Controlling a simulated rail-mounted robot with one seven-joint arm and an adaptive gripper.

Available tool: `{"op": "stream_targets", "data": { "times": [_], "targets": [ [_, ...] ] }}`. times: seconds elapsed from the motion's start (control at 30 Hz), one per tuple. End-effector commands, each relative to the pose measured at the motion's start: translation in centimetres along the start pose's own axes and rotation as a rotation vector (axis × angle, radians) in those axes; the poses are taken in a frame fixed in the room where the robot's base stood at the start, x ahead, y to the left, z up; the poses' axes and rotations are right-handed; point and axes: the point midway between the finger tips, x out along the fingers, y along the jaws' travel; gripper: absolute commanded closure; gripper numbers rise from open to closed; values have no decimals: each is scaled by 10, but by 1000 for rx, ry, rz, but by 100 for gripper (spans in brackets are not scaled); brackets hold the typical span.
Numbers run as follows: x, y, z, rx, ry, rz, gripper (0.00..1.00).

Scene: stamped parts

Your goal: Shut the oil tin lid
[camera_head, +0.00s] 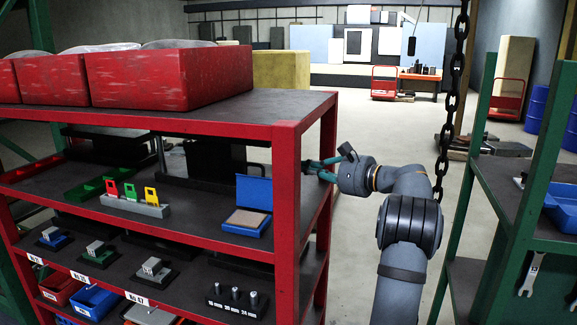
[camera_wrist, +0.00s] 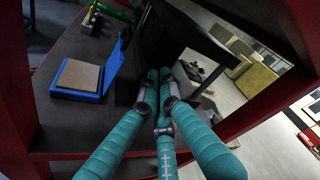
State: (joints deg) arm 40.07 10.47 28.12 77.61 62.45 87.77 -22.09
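The oil tin is a small blue box (camera_head: 243,229) with a tan pad inside, on the middle shelf of the red rack. Its blue lid (camera_head: 254,192) stands open, upright along the back edge. In the wrist view the tin (camera_wrist: 74,94) is at upper left and its lid (camera_wrist: 118,62) stands tilted on the side facing my gripper. My gripper (camera_wrist: 159,72), with teal fingers, points into the rack beside the lid, apart from it. Its fingertips come together and hold nothing. In the head view the gripper (camera_head: 316,166) is at the red corner post, to the right of the tin.
The red corner post (camera_head: 287,210) stands between the tin and my arm. A grey holder (camera_head: 136,206) with red, yellow and green pieces is left of the tin. A dark block (camera_head: 215,160) stands behind. Red bins (camera_head: 170,80) sit on top. Bare shelf surrounds the tin.

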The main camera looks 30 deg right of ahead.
Motion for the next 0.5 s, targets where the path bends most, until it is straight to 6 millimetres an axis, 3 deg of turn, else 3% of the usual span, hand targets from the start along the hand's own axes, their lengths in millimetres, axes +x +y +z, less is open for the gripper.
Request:
{"op": "stream_targets", "data": {
  "times": [0.4,0.5],
  "targets": [
    [86,-1,4,4,-6,6,100],
    [89,0,11,3,-3,4,100]
  ]
}}
